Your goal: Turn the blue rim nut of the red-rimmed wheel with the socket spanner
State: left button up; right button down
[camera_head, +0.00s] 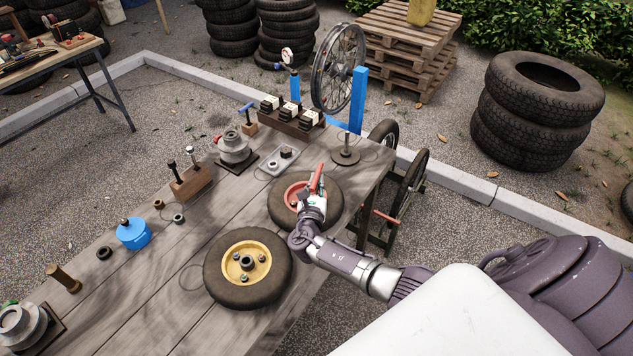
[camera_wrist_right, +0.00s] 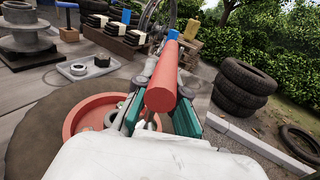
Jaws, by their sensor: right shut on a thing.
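The red-rimmed wheel (camera_head: 281,213) lies flat on the wooden bench near its right edge. My right gripper (camera_head: 316,192) is over the right part of this wheel. It is shut on a red-handled tool (camera_head: 317,177), which seems to be the socket spanner. In the right wrist view the thick red handle (camera_wrist_right: 162,90) stands between the teal finger pads. The red rim (camera_wrist_right: 75,126) and a grey nut show below left. I cannot make out the blue rim nut or whether the tool's lower end sits on it; my gripper covers that part. My left gripper is out of view.
A yellow-rimmed wheel (camera_head: 215,284) lies close in front on the bench (camera_head: 150,290). A grey tray (camera_head: 270,163), a round stand (camera_head: 345,157), a wooden tool block (camera_head: 192,183) and a blue pot (camera_head: 134,234) stand around.

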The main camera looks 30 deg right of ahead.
jog(key=shift+f+b, duration=1.15)
jog(key=shift+f, duration=0.05)
jog(key=shift+r, duration=0.1)
jog(key=shift+m+g+h+b, duration=0.4)
jog(key=shift+g+h, duration=0.1)
jog(key=shift+h, duration=0.1)
jog(key=shift+m+g+h+b, duration=0.3)
jog(key=shift+m+g+h, duration=0.2)
jog(key=shift+h, duration=0.1)
jog(key=shift+g, duration=0.3)
